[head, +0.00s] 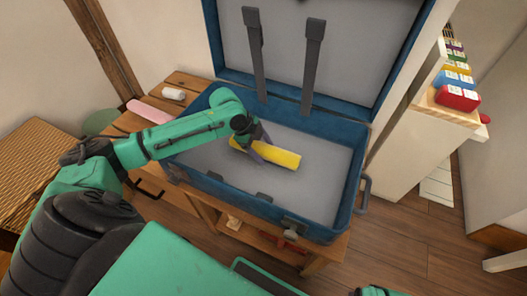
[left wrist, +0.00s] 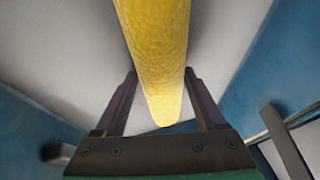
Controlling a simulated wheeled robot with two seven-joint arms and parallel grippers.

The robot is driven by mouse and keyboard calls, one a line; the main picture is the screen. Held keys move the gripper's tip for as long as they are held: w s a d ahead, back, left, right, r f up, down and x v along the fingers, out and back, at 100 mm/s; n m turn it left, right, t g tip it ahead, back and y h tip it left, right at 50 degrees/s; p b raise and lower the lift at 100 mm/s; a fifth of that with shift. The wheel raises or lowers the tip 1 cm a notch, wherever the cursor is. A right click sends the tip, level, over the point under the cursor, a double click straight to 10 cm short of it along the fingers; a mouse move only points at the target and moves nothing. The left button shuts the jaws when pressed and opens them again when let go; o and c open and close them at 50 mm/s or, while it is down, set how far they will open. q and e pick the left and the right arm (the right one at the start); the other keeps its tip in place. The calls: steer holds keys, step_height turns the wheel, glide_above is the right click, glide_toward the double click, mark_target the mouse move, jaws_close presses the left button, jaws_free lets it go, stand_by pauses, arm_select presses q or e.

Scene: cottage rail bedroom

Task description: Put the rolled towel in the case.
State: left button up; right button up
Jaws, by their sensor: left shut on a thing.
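The rolled towel (head: 280,156) is a yellow cylinder lying along the inside of the open blue case (head: 280,208), low over its grey floor. I cannot tell whether it touches the floor. My left gripper (head: 256,148) reaches over the case's left wall and is shut on the towel near its left end. In the left wrist view the towel (left wrist: 160,45) runs between the two dark fingers of my left gripper (left wrist: 160,78), with the case's pale floor behind. My right gripper is not in view.
The case stands on a wooden bench (head: 188,80), with its lid (head: 345,50) raised at the back. A pink roll (head: 149,111) and a white roll (head: 173,94) lie on the bench to the left. A pale shelf unit (head: 415,140) stands close on the right.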

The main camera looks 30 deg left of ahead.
arm_select(q)
steer(key=o, duration=1.4)
steer(key=shift+f, duration=0.1)
steer(key=shift+a+r, duration=0.1)
steer(key=shift+r, duration=0.35)
steer(key=p+v, duration=0.3)
steer(key=v, duration=0.8)
steer(key=shift+s+r, duration=0.1)
steer(key=shift+r, duration=0.05)
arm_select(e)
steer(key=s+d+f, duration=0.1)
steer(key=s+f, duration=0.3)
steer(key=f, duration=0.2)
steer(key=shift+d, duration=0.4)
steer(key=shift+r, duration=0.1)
